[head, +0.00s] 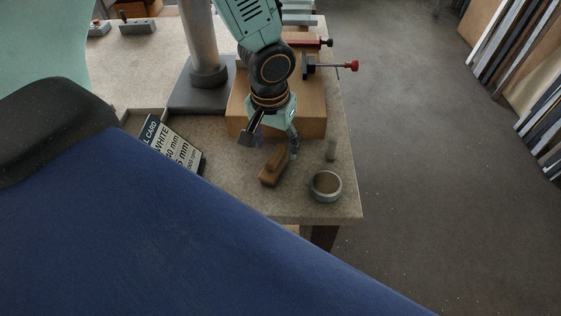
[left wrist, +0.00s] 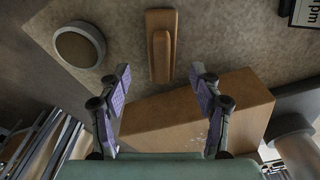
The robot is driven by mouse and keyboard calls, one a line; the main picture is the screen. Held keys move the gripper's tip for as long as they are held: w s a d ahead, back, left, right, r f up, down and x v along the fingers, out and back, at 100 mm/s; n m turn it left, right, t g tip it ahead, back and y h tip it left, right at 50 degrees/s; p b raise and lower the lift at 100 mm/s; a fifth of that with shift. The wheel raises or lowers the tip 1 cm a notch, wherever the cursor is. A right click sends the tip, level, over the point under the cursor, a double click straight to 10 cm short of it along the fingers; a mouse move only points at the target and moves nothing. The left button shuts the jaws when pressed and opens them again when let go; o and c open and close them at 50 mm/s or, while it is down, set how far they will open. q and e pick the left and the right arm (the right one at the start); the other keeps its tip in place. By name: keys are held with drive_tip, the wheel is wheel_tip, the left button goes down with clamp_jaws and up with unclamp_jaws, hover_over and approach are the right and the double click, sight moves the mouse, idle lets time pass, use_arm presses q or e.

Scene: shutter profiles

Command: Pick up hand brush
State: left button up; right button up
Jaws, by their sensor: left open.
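The hand brush (head: 273,168), a brown wooden block with a raised grip, lies on the speckled bench top (head: 240,185) near its front edge. My left gripper (head: 270,146) is open and empty, pointing down just behind and above the brush. In the left wrist view the brush (left wrist: 161,45) lies lengthwise beyond the open fingertips (left wrist: 160,78), roughly centred between them. The fingers are apart from it. My right gripper is not in view.
A wooden block (head: 312,122) stands right behind the brush, under my left arm. A round grey dish (head: 326,187) and a small upright cylinder (head: 331,150) are to the right. A lettered card box (head: 172,145) is to the left. A red-handled clamp (head: 340,66) projects at the bench's right side.

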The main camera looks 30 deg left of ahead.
sight(276, 154)
use_arm(q)
drive_tip(key=f, duration=0.5)
drive_tip(key=shift+w+a+b, duration=0.2)
drive_tip(key=shift+a+b, duration=0.15)
drive_tip(key=shift+a, duration=0.05)
drive_tip(key=shift+w+d+f, duration=0.15)
drive_tip(key=shift+d+f, duration=0.15)
drive_tip(key=shift+f, duration=0.05)
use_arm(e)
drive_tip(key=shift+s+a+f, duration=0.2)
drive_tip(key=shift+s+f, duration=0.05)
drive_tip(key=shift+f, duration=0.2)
